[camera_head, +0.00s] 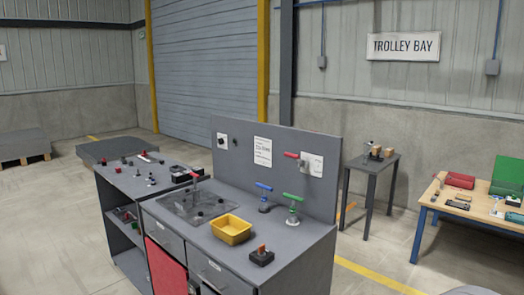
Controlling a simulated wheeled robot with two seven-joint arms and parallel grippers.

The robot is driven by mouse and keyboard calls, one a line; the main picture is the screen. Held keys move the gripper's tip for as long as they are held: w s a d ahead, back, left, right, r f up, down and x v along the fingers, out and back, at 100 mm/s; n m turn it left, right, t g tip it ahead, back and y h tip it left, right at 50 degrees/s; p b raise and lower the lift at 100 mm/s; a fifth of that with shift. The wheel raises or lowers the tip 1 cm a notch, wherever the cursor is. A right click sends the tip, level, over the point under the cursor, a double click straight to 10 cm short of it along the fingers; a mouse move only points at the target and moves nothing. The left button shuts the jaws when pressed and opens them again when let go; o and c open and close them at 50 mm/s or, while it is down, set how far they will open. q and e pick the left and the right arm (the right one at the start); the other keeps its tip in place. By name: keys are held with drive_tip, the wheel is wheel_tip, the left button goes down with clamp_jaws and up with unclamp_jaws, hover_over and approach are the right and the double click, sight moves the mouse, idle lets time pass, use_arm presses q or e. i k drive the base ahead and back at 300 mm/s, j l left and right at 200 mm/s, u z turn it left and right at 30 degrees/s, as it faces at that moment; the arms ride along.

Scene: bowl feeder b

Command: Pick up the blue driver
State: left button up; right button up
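The blue driver (264,187) has a blue T-shaped handle. It stands upright in a dark holder on the grey workbench (293,243), close to the back panel. A similar green-handled driver (293,197) stands just to its right, apart from it. A red handle (291,155) shows at the back panel, and another red-handled piece (192,178) is at the sunken plate on the left. Neither of my grippers is in view.
A yellow bin (231,229) and a small dark block with an orange-brown top (262,255) are in front of the drivers. The upright back panel (234,142) rises behind them. A small table (370,162) and a wooden-topped bench (463,211) stand to the right, with open floor between.

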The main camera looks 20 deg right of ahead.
sight(264, 207)
drive_tip(key=z, duration=0.55)
drive_tip(key=i+j+z, duration=0.4)
drive_tip(key=j+z, duration=0.15)
drive_tip(key=i+j+z, duration=0.25)
drive_tip(key=j+z, duration=0.25)
drive_tip(key=j, duration=0.2)
drive_tip(key=i+j+z, duration=0.25)
drive_tip(key=j, duration=0.2)
drive_tip(key=i+j, duration=0.1)
drive_tip(key=j, duration=0.7)
drive_tip(key=i+j+z, duration=0.1)
drive_tip(key=j, duration=0.65)
drive_tip(key=i+j, duration=0.15)
drive_tip(key=j, duration=0.65)
drive_tip(key=z, duration=0.05)
